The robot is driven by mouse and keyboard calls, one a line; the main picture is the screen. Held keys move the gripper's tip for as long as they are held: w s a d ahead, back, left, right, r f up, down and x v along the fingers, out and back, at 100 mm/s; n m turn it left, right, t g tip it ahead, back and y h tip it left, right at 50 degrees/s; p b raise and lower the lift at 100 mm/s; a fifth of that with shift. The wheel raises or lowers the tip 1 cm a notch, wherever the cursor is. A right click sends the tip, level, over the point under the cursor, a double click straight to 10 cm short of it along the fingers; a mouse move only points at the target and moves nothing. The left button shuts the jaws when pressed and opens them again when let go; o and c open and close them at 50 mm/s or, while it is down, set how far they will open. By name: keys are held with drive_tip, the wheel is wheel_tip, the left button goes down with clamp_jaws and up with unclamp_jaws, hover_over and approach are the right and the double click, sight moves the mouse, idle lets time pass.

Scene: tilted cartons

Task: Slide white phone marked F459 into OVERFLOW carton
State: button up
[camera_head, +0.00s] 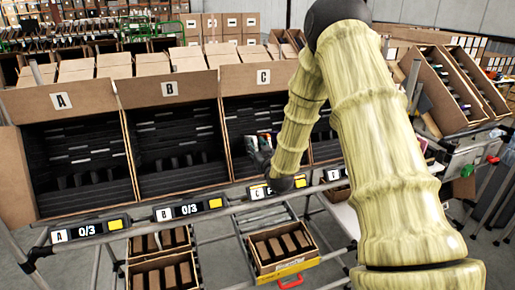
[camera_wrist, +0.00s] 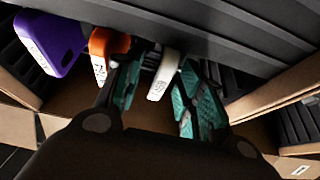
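In the wrist view a white phone (camera_wrist: 164,76) stands between the two teal-padded fingers of my gripper (camera_wrist: 163,88). My gripper is open, with a visible gap on each side of the phone. The marking on the phone is too small to read. An orange phone (camera_wrist: 108,44) is just outside the left finger, and a purple phone (camera_wrist: 50,40) is further left. In the head view my gripper (camera_head: 263,160) is inside carton C (camera_head: 262,78), partly hidden by my arm. I cannot make out an OVERFLOW label on any carton.
Tilted cartons A (camera_head: 60,102) and B (camera_head: 168,88) stand left of carton C, with dark slotted inserts. A rail with displays (camera_head: 190,210) runs along their front. Below it is a small carton with a yellow label (camera_head: 288,270). In the wrist view cardboard walls (camera_wrist: 270,95) rise close beside my gripper.

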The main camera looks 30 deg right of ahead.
clamp_jaws()
drive_tip(key=shift+s, duration=0.1)
idle(0.4)
drive_tip(key=shift+s+a+r+p, duration=0.2)
drive_tip(key=shift+s+r, duration=0.25)
drive_tip(key=shift+s, duration=0.15)
drive_tip(key=shift+s+a+r+p, duration=0.1)
drive_tip(key=shift+s+r+p, duration=0.05)
drive_tip(key=shift+s+r, duration=0.35)
drive_tip(key=shift+s, duration=0.1)
drive_tip(key=shift+s+a+r+p, duration=0.15)
drive_tip(key=shift+s+r, duration=0.1)
drive_tip(key=shift+s, duration=0.15)
drive_tip(key=shift+s+a+r+p, duration=0.15)
drive_tip(key=shift+s+r, duration=0.1)
drive_tip(key=shift+s, duration=0.15)
drive_tip(key=s+a+r+p, duration=0.2)
drive_tip(key=s+r, duration=0.3)
drive_tip(key=s, duration=0.4)
drive_tip(key=shift+r+p, duration=0.2)
drive_tip(key=shift+p, duration=0.1)
drive_tip(key=shift+s, duration=0.1)
idle(0.3)
